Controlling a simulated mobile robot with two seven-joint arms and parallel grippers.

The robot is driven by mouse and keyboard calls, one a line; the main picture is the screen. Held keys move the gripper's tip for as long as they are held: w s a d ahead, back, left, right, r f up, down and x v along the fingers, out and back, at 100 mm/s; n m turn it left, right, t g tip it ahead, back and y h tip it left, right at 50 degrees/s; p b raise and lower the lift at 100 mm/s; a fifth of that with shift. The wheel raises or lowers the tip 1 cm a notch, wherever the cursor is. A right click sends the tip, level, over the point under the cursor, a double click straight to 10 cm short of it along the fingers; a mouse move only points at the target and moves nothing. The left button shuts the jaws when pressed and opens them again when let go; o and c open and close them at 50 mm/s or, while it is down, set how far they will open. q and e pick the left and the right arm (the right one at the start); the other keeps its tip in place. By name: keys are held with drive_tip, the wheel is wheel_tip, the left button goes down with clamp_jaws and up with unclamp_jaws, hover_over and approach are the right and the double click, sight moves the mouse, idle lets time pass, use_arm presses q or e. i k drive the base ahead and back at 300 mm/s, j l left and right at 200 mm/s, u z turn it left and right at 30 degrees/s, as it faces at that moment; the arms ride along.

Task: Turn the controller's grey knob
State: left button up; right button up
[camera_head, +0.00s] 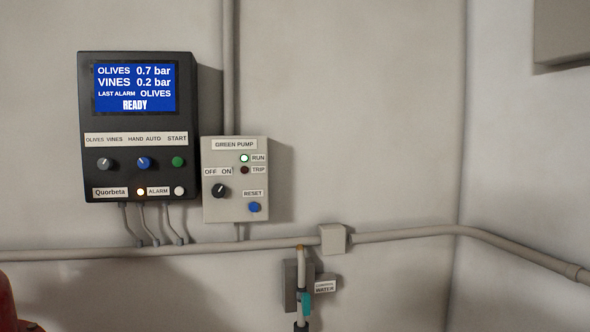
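The controller (138,215) is a dark box on the wall at the left, labelled Quorbeta. Its blue screen (134,88) reads OLIVES 0.7 bar, VINES 0.2 bar, LAST ALARM OLIVES, READY. The grey knob (104,164) sits at its lower left under the OLIVES VINES label; its exact pointer direction is too small to tell. To its right are a blue knob (144,163) under HAND AUTO and a green START button (178,162). The lamp left of ALARM (141,192) glows; the button right of it is white. Neither gripper is in view.
The grey GREEN PUMP box (235,210) hangs right of the controller, with a black OFF/ON knob (220,191), lit RUN lamp and blue RESET button (255,207). A pipe (400,233) runs below both boxes. A red object (7,305) shows at lower left.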

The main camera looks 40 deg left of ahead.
sight(104, 163)
drive_tip(key=u, duration=2.1)
